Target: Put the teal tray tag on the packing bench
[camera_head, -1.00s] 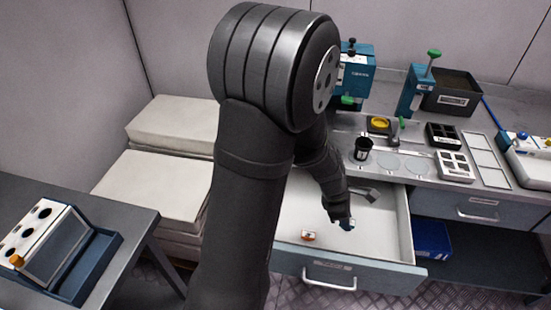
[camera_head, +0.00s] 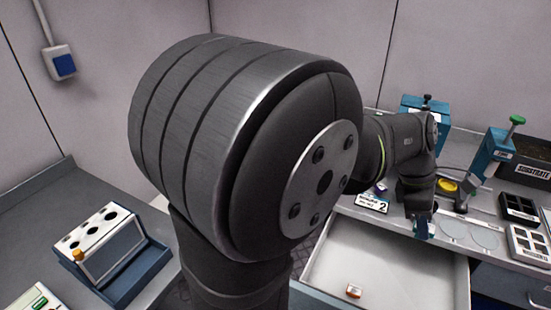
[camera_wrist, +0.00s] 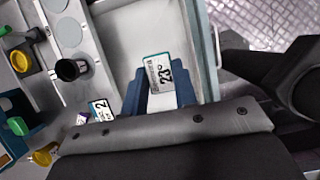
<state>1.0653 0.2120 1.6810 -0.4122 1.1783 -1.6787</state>
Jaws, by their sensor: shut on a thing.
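My gripper (camera_wrist: 161,92) is shut on a small white tag with a teal edge and dark print, the teal tray tag (camera_wrist: 159,72). In the wrist view the tag stands out between the blue fingertips, above the open drawer (camera_wrist: 118,42). In the head view my gripper (camera_head: 422,228) hangs over the back part of the drawer, near the bench front; the tag is barely visible there. Two benches show: a grey bench top (camera_head: 85,215) at left and a grey counter (camera_head: 470,212) behind the drawer. I cannot tell from labels which is the packing bench.

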